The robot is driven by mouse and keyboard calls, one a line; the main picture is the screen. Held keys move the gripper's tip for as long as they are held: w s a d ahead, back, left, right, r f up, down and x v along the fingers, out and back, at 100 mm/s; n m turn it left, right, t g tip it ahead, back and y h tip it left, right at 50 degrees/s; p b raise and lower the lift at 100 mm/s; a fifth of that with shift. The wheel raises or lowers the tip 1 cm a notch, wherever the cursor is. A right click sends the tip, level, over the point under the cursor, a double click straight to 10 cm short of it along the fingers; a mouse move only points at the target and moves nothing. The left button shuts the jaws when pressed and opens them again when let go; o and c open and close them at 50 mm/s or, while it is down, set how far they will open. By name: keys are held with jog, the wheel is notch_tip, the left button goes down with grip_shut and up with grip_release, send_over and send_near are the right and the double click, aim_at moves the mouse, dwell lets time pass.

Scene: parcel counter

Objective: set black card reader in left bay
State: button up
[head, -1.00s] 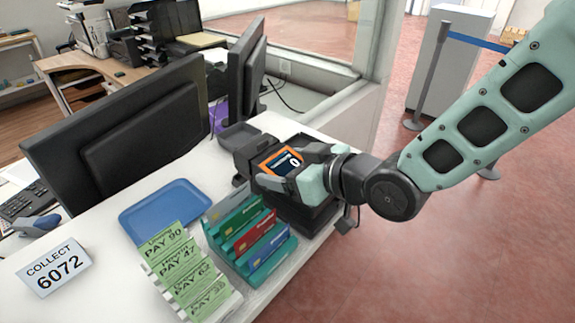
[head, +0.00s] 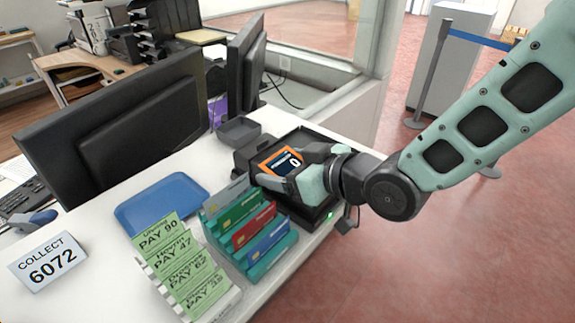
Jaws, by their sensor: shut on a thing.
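My gripper (head: 256,163) is at the middle of the counter, low over a black dock (head: 322,138), with its wrist coming in from the right. The gripper is shut on a dark thing, taken to be the black card reader. The bays are mostly covered, so I cannot tell how the reader sits in the left one.
A rack of coloured cards (head: 250,228) stands close in front of the gripper. Green pay slips (head: 178,260), a blue tray (head: 160,203) and a collect sign (head: 48,262) are to the left. A small grey tray (head: 238,132) and monitors (head: 115,125) are behind.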

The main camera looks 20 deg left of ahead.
jog(key=o, duration=1.3)
jog(key=shift+c, duration=0.2)
jog(key=b+v, duration=0.8)
jog(key=v, duration=0.9)
jog(key=w+d+f+m+t+h+p, duration=0.1)
jog(key=d+f+m+t+h+p, duration=0.2)
jog(key=d+h, duration=0.5)
jog(key=s+d+f+m+g+h+p, duration=0.2)
jog(key=s+g, duration=0.6)
jog(key=s, duration=0.4)
jog(key=d+m+h+p, duration=0.1)
jog(key=d+h+p, duration=0.1)
jog(key=d, duration=0.1)
jog(key=shift+f, duration=0.2)
